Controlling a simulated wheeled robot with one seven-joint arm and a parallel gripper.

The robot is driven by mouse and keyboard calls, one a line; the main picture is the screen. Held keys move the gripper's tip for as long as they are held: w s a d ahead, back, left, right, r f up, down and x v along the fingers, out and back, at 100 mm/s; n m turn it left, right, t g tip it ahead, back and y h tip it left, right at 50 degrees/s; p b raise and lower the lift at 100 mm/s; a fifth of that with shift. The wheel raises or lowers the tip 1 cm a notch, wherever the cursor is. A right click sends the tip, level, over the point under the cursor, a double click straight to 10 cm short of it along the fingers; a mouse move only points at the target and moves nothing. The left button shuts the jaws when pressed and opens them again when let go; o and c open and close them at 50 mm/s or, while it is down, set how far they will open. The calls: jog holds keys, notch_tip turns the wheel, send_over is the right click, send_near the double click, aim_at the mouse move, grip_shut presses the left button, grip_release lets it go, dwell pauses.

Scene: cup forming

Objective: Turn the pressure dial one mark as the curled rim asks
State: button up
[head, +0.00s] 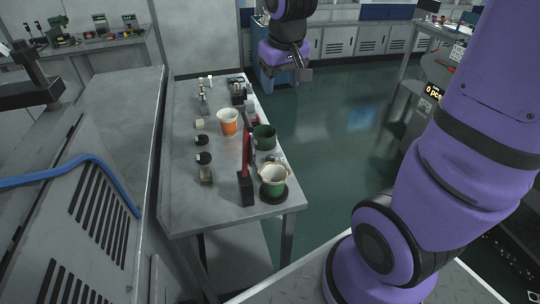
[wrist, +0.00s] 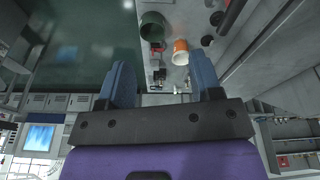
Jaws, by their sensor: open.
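A green cup with a cream, uneven rim (head: 272,178) stands upright on a black disc (head: 283,196) at the near end of the grey workbench (head: 185,205). Round black knobs, one near (head: 204,158) and one farther (head: 201,140), sit along the bench's left part; I cannot tell which is the pressure dial, and no marks are readable. My gripper (head: 303,72) is beyond the bench's far right side, in the air, apart from everything. In the wrist view my gripper (wrist: 161,75) has its two blue fingers wide apart with nothing held.
An orange cup with a cream rim (head: 228,122) and a dark green cup (head: 264,137) stand mid-bench. An upright red bar (head: 246,150) rises from a black block (head: 246,190). Small metal parts (head: 203,92) stand at the far end. Open green floor (head: 340,120) lies right of the bench.

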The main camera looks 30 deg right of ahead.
jog(key=w+d+f+g, duration=0.1)
jog(key=w+d+f, duration=0.1)
jog(key=w+f, duration=0.6)
jog(key=g, duration=0.2)
send_near(270, 157)
jog(key=shift+y, duration=0.3)
jog(key=f, duration=0.9)
jog(key=shift+s+d+f, duration=0.1)
jog(key=shift+d, duration=0.2)
jog(key=c, duration=0.9)
